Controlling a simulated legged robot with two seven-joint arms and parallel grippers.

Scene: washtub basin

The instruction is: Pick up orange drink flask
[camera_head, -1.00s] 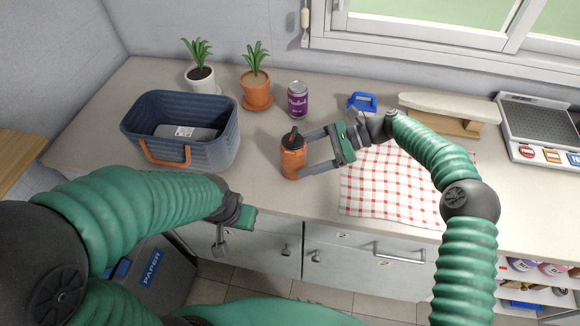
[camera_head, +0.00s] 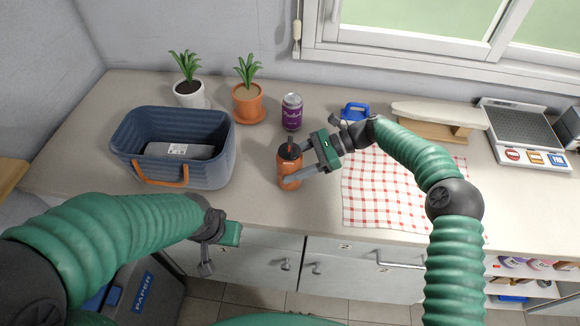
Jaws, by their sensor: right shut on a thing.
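The orange drink flask (camera_head: 289,171) with a dark lid stands upright on the counter, right of the dark blue basket. My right gripper (camera_head: 297,165) reaches in from the right and is shut on the flask, with its fingers around the upper body. I cannot tell whether the flask's base is clear of the counter. My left gripper (camera_head: 212,262) hangs low at the front edge of the counter, away from the flask. The picture does not show clearly whether its fingers are open or shut.
The dark blue basket (camera_head: 215,160) with an orange handle holds a grey item. Behind stand two potted plants and a purple can (camera_head: 292,113). Right of the flask lie a red checked cloth (camera_head: 375,195), a blue item (camera_head: 354,112) and a scale (camera_head: 525,130).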

